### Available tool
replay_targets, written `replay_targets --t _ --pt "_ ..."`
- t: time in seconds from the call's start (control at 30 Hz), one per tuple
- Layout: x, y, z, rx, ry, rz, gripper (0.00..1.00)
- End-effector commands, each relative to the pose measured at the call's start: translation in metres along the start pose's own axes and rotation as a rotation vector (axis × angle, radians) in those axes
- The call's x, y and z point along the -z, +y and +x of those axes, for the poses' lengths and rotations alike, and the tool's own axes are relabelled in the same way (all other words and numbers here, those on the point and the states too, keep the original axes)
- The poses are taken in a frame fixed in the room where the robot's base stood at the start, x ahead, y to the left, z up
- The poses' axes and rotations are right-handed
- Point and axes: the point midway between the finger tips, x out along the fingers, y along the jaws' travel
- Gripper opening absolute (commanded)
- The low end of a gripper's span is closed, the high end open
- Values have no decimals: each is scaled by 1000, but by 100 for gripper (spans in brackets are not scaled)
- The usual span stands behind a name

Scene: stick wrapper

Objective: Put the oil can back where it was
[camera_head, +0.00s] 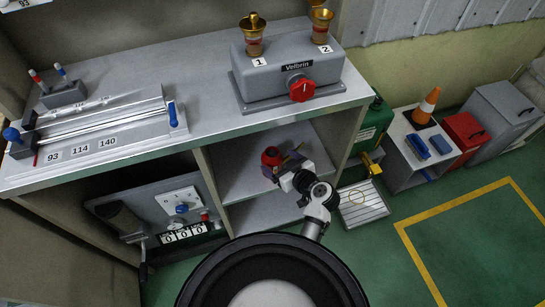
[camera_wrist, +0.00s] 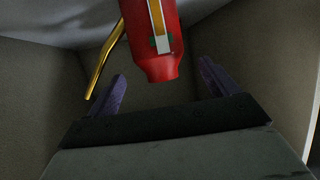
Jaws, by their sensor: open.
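The red oil can (camera_head: 270,157) is in the open middle compartment under the bench, at the shelf (camera_head: 235,172). In the wrist view the oil can (camera_wrist: 154,35) shows its red body, a yellow and white label strip and a thin gold spout (camera_wrist: 104,60) on the left. Its top is cut off by the frame. My gripper (camera_head: 286,168) reaches into the compartment from the right. In the wrist view my gripper (camera_wrist: 160,75) is open, with a purple finger on each side of the can's narrow end and visible gaps. Whether the can rests on the shelf cannot be told.
The bench top (camera_head: 205,130) above holds a grey Velbrin box (camera_head: 285,78) with a red knob and a numbered slide device (camera_head: 95,125). A grey panel unit (camera_head: 165,210) fills the left compartment. A green canister (camera_head: 372,125) and slatted tray (camera_head: 362,205) are at right.

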Motion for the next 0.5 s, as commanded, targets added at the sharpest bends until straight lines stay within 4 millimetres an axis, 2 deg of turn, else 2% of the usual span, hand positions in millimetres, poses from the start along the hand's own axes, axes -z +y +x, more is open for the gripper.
replay_targets --t 0.1,0.2,0.33,0.5 --pt "-2 0 -24 -2 0 1 86" --pt "-1 1 -39 -3 0 1 86" --pt "-1 0 -52 -1 1 1 86" --pt "0 0 -56 1 0 1 86"
